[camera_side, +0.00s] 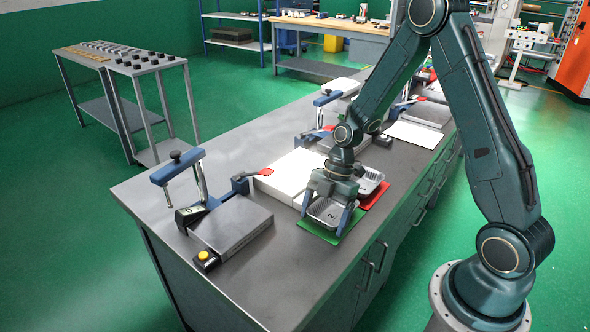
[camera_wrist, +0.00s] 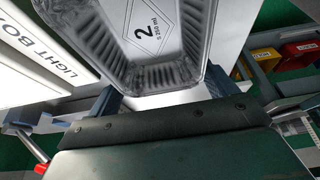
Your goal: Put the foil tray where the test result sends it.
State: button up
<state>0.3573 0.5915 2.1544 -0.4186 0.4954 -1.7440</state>
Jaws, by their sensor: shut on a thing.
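A silvery foil tray (camera_side: 329,212) marked "2" is between the blue fingers of my gripper (camera_side: 326,208), which is shut on it. The wrist view shows the tray (camera_wrist: 145,45) upside or label side facing the camera, with "2" and "250 ml" readable. It is over the green mat (camera_side: 322,236); I cannot tell whether it touches. Another foil tray (camera_side: 371,177) is behind my gripper at the red mat (camera_side: 376,196). The press tester (camera_side: 230,226) with a blue clamp and small display stands at left; its reading is too small to read.
A white light box (camera_side: 284,180) lies just left of my gripper. A small box with a yellow button (camera_side: 205,258) is at the bench's front left. More clamp fixtures (camera_side: 328,110) stand farther back. The bench front (camera_side: 285,288) is clear.

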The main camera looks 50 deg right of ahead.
aim_at(335, 216)
jog(key=shift+f, duration=0.1)
jog(key=o, duration=0.9)
jog(key=v, duration=1.4)
jog(key=shift+f, duration=0.1)
jog(key=s+a+r+m+t+h, duration=0.2)
jog(key=s+a+r+m+h, duration=0.1)
jog(key=s+a+r+m, duration=0.45)
jog(key=s+r+m+t, duration=0.1)
jog(key=s+m, duration=0.2)
jog(key=s+r+m+t+h, duration=0.1)
jog(key=s+r+m, duration=0.1)
jog(key=s+m, duration=0.2)
jog(key=s+r+m+t, duration=0.1)
jog(key=s+r+m, duration=0.1)
jog(key=s+m, duration=0.1)
jog(key=shift+s+a+r+m+t, duration=0.15)
jog(key=shift+s+a+m+t, duration=0.15)
jog(key=shift+s+a, duration=0.1)
